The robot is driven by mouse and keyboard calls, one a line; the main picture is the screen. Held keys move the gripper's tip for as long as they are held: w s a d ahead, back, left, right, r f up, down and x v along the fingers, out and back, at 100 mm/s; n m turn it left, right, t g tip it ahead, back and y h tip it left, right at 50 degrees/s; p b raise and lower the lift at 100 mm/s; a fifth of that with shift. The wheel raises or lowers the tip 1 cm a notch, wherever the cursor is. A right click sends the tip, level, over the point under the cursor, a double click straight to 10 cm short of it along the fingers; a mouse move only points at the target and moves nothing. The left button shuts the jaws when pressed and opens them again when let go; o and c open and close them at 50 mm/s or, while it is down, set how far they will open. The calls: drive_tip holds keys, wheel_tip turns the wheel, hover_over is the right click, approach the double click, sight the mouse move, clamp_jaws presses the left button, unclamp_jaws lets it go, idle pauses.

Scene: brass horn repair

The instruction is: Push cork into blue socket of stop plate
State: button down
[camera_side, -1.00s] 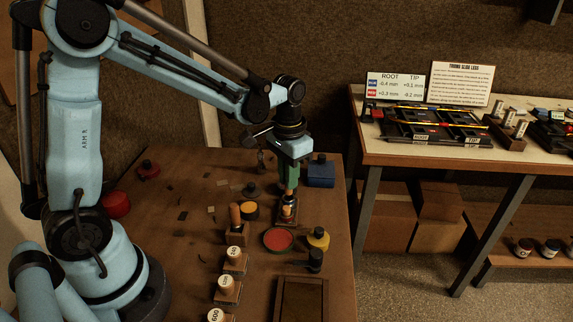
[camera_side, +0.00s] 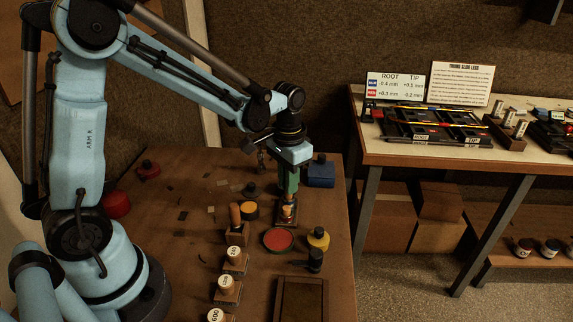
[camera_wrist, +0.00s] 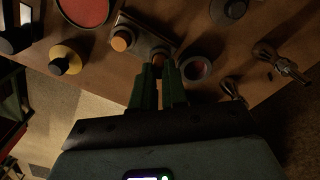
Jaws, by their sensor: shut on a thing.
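The stop plate (camera_side: 286,220) lies on the bench in the side view; in the wrist view it is a narrow pale metal plate (camera_wrist: 146,42). My gripper (camera_side: 289,196) points down over it with its green fingers close together. In the wrist view my gripper (camera_wrist: 160,72) is shut on an orange-brown cork (camera_wrist: 159,58) at the plate's near end. Another orange round piece (camera_wrist: 122,40) sits farther along the plate. The fingers hide most of the held cork and the socket below it. No blue socket colour shows, and I cannot tell how deep the cork sits.
A red-topped round tin (camera_side: 278,239), a yellow pot (camera_side: 318,239) and a dark pot (camera_side: 315,260) stand close by. A wooden block with a brown-handled tool (camera_side: 236,222) is left of the plate. A blue container (camera_side: 321,172) stands behind. A dark tray (camera_side: 301,299) lies in front.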

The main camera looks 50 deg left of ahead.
drive_tip(key=shift+f, duration=0.75)
drive_tip(key=c, duration=0.8)
unclamp_jaws()
drive_tip(key=shift+o, duration=0.2)
drive_tip(key=shift+r, duration=3.55)
drive_tip(key=s+d+r+t, duration=0.1)
drive_tip(key=s+r+t, duration=0.2)
drive_tip(key=s+t, duration=0.4)
drive_tip(key=shift+s+d+r+n, duration=0.25)
drive_tip(key=shift+s+r+n, duration=0.05)
drive_tip(key=shift+s, duration=0.85)
